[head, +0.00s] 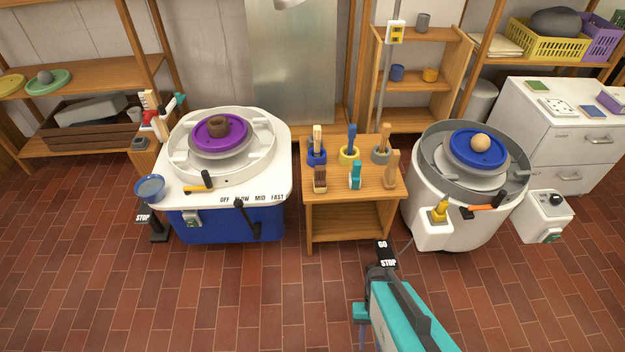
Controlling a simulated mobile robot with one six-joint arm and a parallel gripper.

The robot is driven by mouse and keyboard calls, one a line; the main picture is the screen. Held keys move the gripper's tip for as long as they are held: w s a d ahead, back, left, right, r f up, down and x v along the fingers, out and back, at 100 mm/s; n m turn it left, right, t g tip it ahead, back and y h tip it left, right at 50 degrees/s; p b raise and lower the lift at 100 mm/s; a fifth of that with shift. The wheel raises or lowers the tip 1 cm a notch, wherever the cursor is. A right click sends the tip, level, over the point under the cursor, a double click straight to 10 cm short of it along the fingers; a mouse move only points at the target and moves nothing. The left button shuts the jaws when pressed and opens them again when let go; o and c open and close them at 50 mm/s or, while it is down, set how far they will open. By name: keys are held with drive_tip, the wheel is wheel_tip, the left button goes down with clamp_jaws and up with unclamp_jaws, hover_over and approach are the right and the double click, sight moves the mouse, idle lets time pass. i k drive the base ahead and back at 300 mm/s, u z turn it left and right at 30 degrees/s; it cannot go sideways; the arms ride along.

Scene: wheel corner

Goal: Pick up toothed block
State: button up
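No block shows clear teeth at this size. I cannot tell which is the toothed block. My gripper (379,272) seems to be at the far end of my teal and dark arm, low in the picture, in front of the stand and apart from these pieces. Its fingers are too small and unclear to show whether they are open or shut.
The wooden stand (350,245) also holds tools in blue, yellow and grey cups. A blue-and-white pottery wheel (270,163) stands left of it, a round white wheel (450,220) right. A GO/STOP pedal (387,256) is near my gripper. The brick floor (240,300) in front is mostly clear.

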sight(354, 178)
drive_tip(key=u, duration=0.35)
drive_tip(key=k, duration=0.3)
drive_tip(key=u, duration=1.65)
drive_tip(key=k, duration=0.65)
drive_tip(key=z, duration=0.45)
drive_tip(key=i, duration=1.7)
drive_tip(key=u, duration=0.3)
